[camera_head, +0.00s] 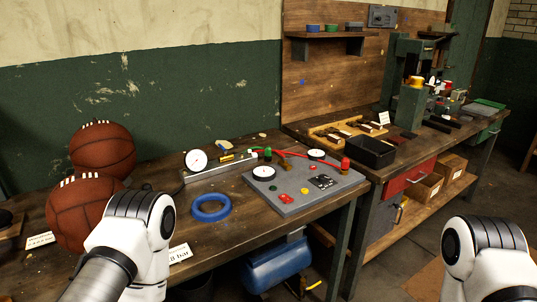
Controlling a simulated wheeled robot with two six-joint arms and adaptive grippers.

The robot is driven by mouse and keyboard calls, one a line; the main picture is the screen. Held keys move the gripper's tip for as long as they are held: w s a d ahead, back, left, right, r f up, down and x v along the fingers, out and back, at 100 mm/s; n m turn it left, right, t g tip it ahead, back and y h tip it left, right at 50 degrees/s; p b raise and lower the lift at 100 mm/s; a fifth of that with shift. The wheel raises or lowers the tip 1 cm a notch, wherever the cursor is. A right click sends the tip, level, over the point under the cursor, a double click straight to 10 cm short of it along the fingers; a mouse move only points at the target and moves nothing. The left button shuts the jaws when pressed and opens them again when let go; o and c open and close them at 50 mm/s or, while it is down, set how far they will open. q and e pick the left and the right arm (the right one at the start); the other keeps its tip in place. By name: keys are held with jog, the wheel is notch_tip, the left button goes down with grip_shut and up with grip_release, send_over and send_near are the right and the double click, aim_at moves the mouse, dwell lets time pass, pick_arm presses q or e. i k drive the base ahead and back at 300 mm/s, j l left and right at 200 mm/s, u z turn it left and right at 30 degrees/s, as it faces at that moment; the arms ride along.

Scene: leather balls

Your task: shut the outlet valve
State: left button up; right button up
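A grey panel (288,208) lies on the workbench in the middle. It carries two round white gauges, a red upright knob (345,164) at its right edge, and small red, green and yellow buttons. A green knob (268,154) stands at its back left, by a red hose (298,154). A third gauge (196,160) sits on a grey bar to the left, with a brass fitting beside it. I cannot tell which part is the outlet valve or how it is set. White links of my two arms show at the bottom left and bottom right; neither gripper is in view.
Two brown leather balls (102,150) sit at the left, partly behind my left arm. A blue ring (211,207) lies in front of the gauge bar. A black tray (371,153) stands on the right bench. A blue tank (277,265) is under the bench.

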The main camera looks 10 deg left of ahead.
aim_at(281, 154)
jog(key=i+l+u, duration=0.2)
jog(key=i, duration=0.35)
jog(key=i+l+u, duration=0.15)
jog(key=i+l, duration=0.15)
jog(key=i, duration=0.2)
jog(key=k+j+z, duration=0.1)
jog(key=z, duration=0.3)
jog(key=k+z, duration=0.15)
jog(key=z, duration=0.2)
jog(key=k+j, duration=0.05)
